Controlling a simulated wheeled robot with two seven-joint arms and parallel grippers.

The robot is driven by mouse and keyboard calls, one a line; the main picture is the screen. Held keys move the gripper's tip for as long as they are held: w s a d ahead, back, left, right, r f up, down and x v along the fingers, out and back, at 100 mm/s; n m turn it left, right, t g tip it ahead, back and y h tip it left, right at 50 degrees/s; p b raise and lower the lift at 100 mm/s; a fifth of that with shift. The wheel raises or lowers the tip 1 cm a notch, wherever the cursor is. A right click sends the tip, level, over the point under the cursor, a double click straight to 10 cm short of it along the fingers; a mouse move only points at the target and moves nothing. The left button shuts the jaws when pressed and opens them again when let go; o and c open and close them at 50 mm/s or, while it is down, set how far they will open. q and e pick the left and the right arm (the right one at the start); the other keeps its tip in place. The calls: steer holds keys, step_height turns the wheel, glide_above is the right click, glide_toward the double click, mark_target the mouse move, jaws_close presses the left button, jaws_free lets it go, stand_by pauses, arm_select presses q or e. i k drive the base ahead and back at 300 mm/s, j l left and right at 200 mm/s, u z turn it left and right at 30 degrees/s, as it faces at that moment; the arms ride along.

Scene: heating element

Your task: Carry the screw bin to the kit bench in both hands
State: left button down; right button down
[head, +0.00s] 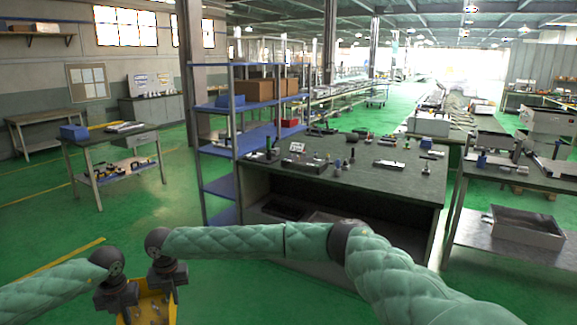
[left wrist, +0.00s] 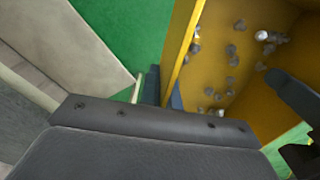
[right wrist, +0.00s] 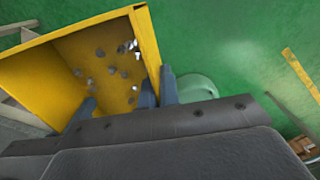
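The yellow screw bin (head: 170,312) is at the bottom left of the head view, partly cut off by the frame edge, with loose grey screws inside. My left gripper (head: 118,308) is at its left side. In the left wrist view its fingers (left wrist: 164,92) stand on either side of the bin's wall (left wrist: 183,45). My right gripper (head: 168,285) is at the other side. In the right wrist view its fingers (right wrist: 157,90) close on the opposite wall (right wrist: 147,40). The bin appears held above the floor. Several dark-topped benches show; none is labelled as the kit bench.
A dark workbench (head: 340,172) with tools stands ahead, beside a blue shelf rack (head: 222,187). A smaller table (head: 110,140) is at the left; another bench (head: 520,172) with a metal tray (head: 525,228) below is at the right. Green floor (head: 60,205) is clear at the left.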

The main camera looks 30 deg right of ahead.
mark_target(399, 185)
steer(key=z, duration=1.15)
steer(key=i+l+z, duration=0.2)
steer(key=i, duration=0.15)
steer(key=i+l+z, duration=0.2)
steer(key=i, duration=0.15)
steer(key=i+l, duration=0.15)
steer(key=i, duration=0.5)
steer(key=i+l, duration=0.15)
steer(key=i, duration=0.5)
steer(key=i+l, duration=0.15)
steer(key=i, duration=0.5)
steer(key=i+l, duration=0.15)
steer(key=i, duration=0.5)
